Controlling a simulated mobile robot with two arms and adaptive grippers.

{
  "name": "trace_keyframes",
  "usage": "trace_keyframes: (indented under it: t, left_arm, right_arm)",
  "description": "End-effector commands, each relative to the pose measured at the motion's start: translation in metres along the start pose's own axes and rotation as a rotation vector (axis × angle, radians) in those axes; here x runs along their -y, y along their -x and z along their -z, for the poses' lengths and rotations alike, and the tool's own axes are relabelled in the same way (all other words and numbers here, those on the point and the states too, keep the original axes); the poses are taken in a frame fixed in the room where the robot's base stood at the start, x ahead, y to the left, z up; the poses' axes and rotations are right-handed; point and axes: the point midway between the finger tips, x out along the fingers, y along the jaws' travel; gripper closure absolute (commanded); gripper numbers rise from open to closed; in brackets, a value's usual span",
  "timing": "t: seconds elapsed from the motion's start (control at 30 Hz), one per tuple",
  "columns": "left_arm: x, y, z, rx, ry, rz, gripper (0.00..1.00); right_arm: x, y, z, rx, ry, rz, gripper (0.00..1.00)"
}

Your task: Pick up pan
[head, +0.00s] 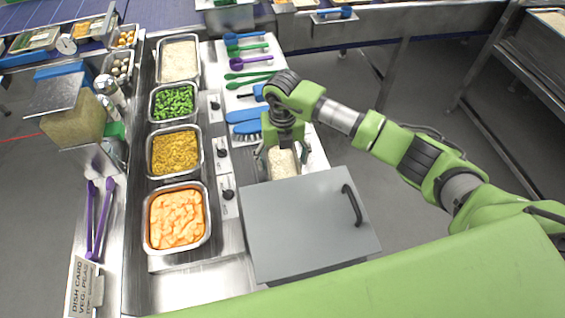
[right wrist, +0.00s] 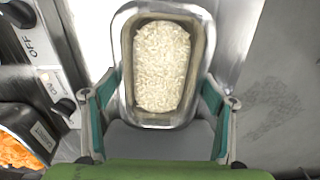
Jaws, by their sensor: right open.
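A small metal pan (head: 271,171) filled with white rice stands on the steel counter, just behind the grey lidded box. Its rim also shows in the right wrist view (right wrist: 126,22), where the pan lies between and ahead of my fingers. My right gripper (head: 283,156) points down over this pan, with one finger on each side. My left gripper is not in the head view.
A grey box (head: 300,222) with a black handle stands close in front of the pan. Left is a row of pans: rice (head: 161,75), peas (head: 154,107), yellow food (head: 150,155) and orange food (head: 147,222). Blue brushes (head: 246,128) and coloured spoons (head: 250,62) lie behind.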

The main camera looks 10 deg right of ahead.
Motion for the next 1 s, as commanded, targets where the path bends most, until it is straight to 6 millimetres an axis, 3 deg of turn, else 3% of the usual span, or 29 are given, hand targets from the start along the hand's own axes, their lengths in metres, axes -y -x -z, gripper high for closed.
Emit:
trace_keyframes:
  t: [0.17,0.3,0.33,0.67,1.0]
  left_arm:
    - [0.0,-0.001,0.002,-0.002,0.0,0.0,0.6]
    - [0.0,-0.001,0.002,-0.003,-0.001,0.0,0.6]
    - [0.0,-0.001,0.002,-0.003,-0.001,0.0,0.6]
    - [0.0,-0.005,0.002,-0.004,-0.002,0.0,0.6]
    - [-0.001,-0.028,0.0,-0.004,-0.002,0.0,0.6]
  right_arm:
    - [0.0,0.0,0.0,0.001,0.0,0.0,0.26]
    - [0.0,0.0,0.0,0.001,0.0,0.0,0.62]
    - [0.0,0.0,0.0,0.001,0.0,0.0,0.64]
    - [-0.001,0.009,-0.003,0.007,0.0,-0.003,0.64]
    - [-0.001,0.071,-0.003,0.009,0.001,-0.003,0.64]
